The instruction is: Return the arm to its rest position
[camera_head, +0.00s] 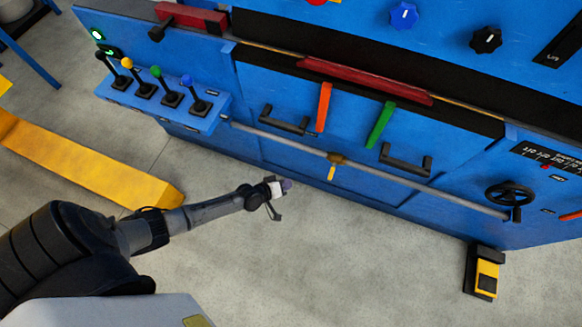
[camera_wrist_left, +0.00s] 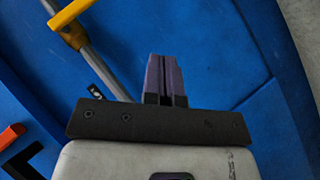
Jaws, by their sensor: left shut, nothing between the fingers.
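My left arm (camera_head: 190,216) comes in from the lower left in the head view and reaches out over the floor. Its gripper (camera_head: 286,186) is in front of the blue panel, below and left of the yellow lever on the grey rail. In the left wrist view the two purplish fingers (camera_wrist_left: 163,75) are together with nothing between them. Blue panel surface lies beyond the fingertips. They appear apart from the panel, though the distance is hard to judge. My right gripper is in neither view.
The blue panel (camera_head: 300,112) carries a grey rail (camera_head: 420,184) with a yellow lever (camera_head: 332,172), which also shows in the wrist view (camera_wrist_left: 68,22). Several joystick levers (camera_head: 160,92) stand at left. A yellow floor beam (camera_head: 90,165) and a yellow-black pedal (camera_head: 484,272) flank clear floor.

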